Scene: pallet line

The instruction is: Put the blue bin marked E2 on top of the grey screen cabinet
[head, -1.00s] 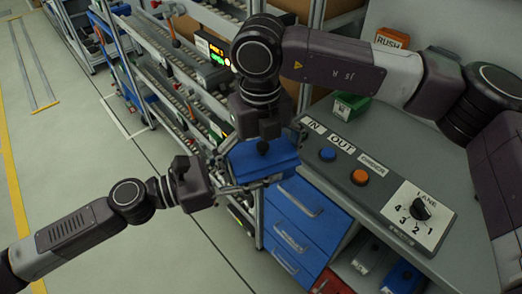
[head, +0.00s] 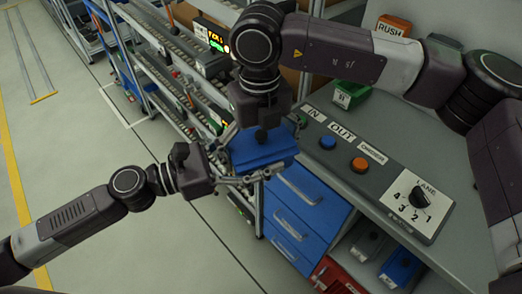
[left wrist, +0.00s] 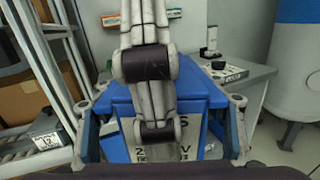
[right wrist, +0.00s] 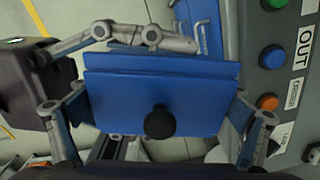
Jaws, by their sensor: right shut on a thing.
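A blue bin (head: 262,150) hangs beside the blue drawers, in front of the bench console. My right gripper (right wrist: 158,125) is shut on it from above, a finger at each side. My left gripper (head: 247,178) is at the bin's near-left side. In the left wrist view its fingers stand spread either side of the bin (left wrist: 112,112), and I cannot tell if they touch it. I cannot make out the grey screen cabinet for sure.
The grey bench (head: 385,105) holds a console with blue and orange buttons and a lane dial (head: 418,203). Blue drawers (head: 300,200) are below, close to the bin. A roller rack (head: 165,55) with a lit display (head: 215,37) stands behind. Floor at left is clear.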

